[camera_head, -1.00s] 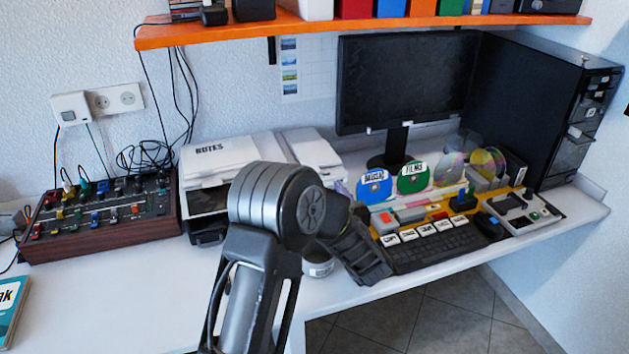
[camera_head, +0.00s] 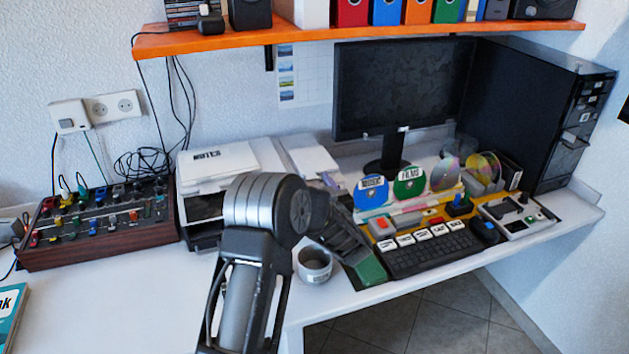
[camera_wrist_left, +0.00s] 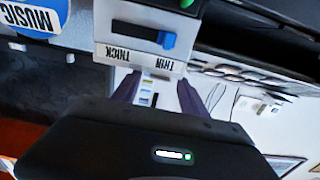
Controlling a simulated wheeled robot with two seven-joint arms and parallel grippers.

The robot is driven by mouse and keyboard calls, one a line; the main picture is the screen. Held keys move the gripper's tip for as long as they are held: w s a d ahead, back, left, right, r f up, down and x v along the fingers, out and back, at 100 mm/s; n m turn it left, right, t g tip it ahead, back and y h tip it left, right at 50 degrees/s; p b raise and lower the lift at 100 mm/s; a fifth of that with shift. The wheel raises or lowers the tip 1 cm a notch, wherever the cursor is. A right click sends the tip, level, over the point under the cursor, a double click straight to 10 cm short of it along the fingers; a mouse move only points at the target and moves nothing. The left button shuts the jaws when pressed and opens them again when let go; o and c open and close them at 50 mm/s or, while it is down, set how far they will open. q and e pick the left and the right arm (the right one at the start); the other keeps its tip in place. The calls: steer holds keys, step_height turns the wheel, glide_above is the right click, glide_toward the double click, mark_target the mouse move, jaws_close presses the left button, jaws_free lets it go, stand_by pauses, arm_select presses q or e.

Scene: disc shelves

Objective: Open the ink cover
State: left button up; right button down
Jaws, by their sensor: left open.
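The white printer (camera_head: 312,158) stands behind my left arm in the head view, and I cannot make out the ink cover on it. My left gripper (camera_head: 329,182) is near its front right, mostly hidden behind my wrist. In the left wrist view the two purple fingers of the gripper (camera_wrist_left: 158,88) are apart, with nothing seen between them but background. Just beyond the fingertips is a pale panel with a blue slider (camera_wrist_left: 166,40) and upside-down THICK and THIN labels (camera_wrist_left: 140,56). Contact is unclear. My right gripper is out of view.
A grey cup (camera_head: 314,265) stands by my wrist. The keyboard (camera_head: 432,252), MUSIC disc (camera_head: 372,192) and FILMS disc (camera_head: 410,184) are to the right. The monitor (camera_head: 403,88) is behind, and a mixer box (camera_head: 100,226) at left.

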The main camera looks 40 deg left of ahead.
arm_select(q)
steer(key=shift+w+a, duration=0.15)
steer(key=shift+a, duration=0.1)
jaws_close()
stand_by(0.4)
stand_by(0.9)
